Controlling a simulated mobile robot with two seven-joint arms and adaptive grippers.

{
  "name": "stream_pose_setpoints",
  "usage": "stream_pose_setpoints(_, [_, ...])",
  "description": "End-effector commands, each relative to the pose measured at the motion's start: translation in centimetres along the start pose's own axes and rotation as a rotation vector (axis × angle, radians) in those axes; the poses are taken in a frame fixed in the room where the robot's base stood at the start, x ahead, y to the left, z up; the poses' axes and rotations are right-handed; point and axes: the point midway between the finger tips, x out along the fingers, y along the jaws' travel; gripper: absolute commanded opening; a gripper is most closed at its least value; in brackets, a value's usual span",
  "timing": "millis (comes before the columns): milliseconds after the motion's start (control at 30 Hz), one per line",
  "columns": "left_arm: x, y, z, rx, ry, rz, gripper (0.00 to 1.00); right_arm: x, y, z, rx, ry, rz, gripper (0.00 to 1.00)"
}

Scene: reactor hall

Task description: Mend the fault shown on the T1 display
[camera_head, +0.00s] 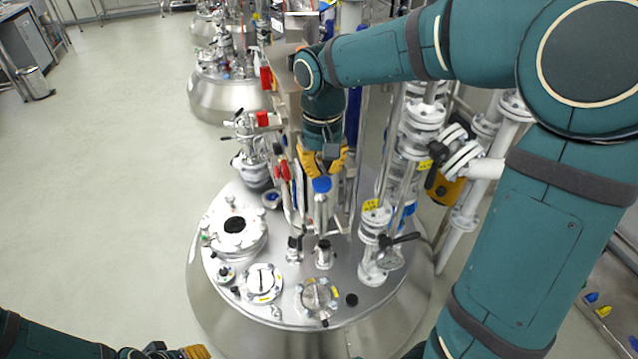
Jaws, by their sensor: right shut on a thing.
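The steel reactor vessel (225,305) stands in front of me, its lid crowded with fittings. My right gripper (322,172) reaches in from the right and points down over the lid's back middle. Its yellow fingers are shut on a blue-topped fitting (321,185) on a slim upright metal stem. The fingers and wrist hide part of the fitting's top. My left gripper (180,352) shows only in part at the bottom edge, low and left of the vessel; its fingertips are cut off. I cannot make out a T1 display or its text.
Flanged glass piping (375,235) rises right of the gripper. Red-handled valves (283,170) stand close on its left. A round hatch (234,225) and sight glasses (263,283) lie nearer. A second vessel (225,100) stands behind.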

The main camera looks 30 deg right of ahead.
Motion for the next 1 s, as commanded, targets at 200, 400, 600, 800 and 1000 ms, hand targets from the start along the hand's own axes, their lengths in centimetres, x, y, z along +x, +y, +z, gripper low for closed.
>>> stream_pose_setpoints(200, [-0.4,0.1,-0.1,0.0,0.0,0.0,0.45,-0.6,0.0,0.0,0.0,0.001,0.0,0.0])
stream_pose_setpoints(400, [-0.3,0.1,0.0,0.0,0.0,0.0,0.45,-0.5,0.0,0.0,0.0,0.001,0.0,0.0])
stream_pose_setpoints(600, [-0.2,0.1,0.0,0.0,0.0,0.0,0.45,-0.4,0.0,0.0,0.0,0.001,0.0,0.0])
stream_pose_setpoints(800, [0.3,-0.1,0.1,0.0,0.0,0.0,0.45,0.4,0.0,0.0,0.0,0.001,0.0,0.0])
stream_pose_setpoints(1000, [0.9,-0.4,0.1,0.0,0.0,0.0,0.45,1.3,0.0,0.0,0.0,0.001,0.0,0.0])
